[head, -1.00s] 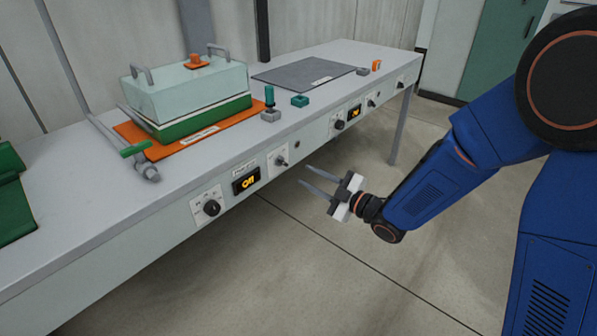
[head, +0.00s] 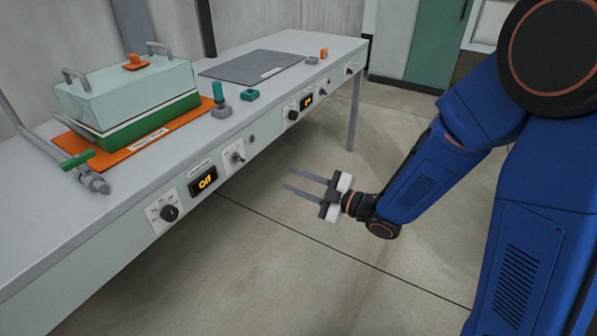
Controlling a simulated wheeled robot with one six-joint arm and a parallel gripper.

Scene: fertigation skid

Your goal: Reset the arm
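My gripper (head: 287,179) is in the head view, in front of the bench and right of its front panel. Its two thin grey fingers point left toward the panel and stand apart with nothing between them. It touches nothing. My blue arm (head: 415,180) comes in from the right and is bent at the elbow, with the forearm angled down to the left.
The grey bench (head: 60,225) runs along the left, with knobs and a display (head: 203,182) reading "Off" on its front. A lidded green box (head: 135,100) sits on an orange mat. A dark grey mat (head: 252,66) lies behind. The floor (head: 300,270) below my gripper is clear.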

